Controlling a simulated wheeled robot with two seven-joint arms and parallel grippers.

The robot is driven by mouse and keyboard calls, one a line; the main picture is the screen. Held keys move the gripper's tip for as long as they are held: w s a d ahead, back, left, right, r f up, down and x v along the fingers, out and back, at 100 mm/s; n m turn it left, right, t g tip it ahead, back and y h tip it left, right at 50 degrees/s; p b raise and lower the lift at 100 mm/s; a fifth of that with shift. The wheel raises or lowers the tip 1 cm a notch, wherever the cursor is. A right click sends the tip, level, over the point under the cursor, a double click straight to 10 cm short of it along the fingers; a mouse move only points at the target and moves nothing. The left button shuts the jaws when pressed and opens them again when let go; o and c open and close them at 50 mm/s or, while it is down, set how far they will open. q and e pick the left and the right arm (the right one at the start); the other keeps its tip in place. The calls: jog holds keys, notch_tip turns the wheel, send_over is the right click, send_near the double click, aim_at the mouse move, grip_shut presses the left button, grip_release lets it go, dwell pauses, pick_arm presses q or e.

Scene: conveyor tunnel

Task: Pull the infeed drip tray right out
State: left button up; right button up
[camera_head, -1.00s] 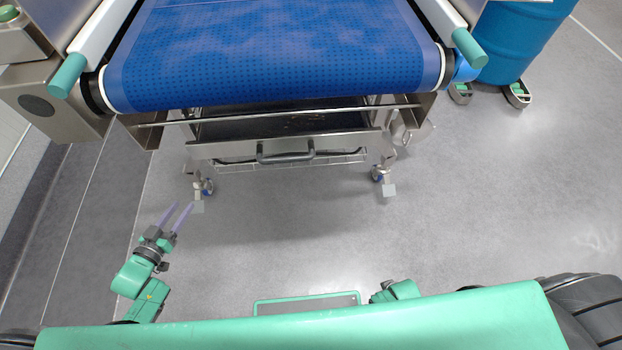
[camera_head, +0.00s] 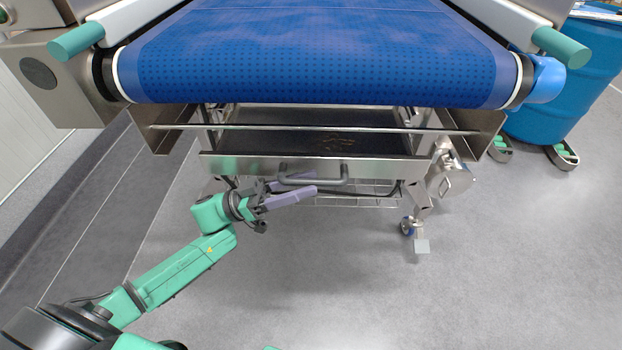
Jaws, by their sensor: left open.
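The infeed drip tray (camera_head: 255,143) is a shallow dark-bottomed metal tray under the blue belt, with a steel front panel (camera_head: 385,168). A grey bar handle (camera_head: 338,181) is fixed to the middle of that panel. My left gripper (camera_head: 315,181) reaches in from the left with its two purple fingers open, one above the other in the picture. The fingers overlap the left part of the handle. I cannot tell whether they are around the bar or only in front of it. My right gripper is not in view.
The blue conveyor belt (camera_head: 315,55) overhangs the tray, with a steel rod (camera_head: 320,128) below its edge. The tray's stand has a wire shelf and casters (camera_head: 407,226). A blue drum (camera_head: 560,105) stands at the right. The floor in front is clear.

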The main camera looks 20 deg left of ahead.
pick_arm(q)
jog(key=shift+x, duration=0.85)
grip_shut()
dwell(0.8)
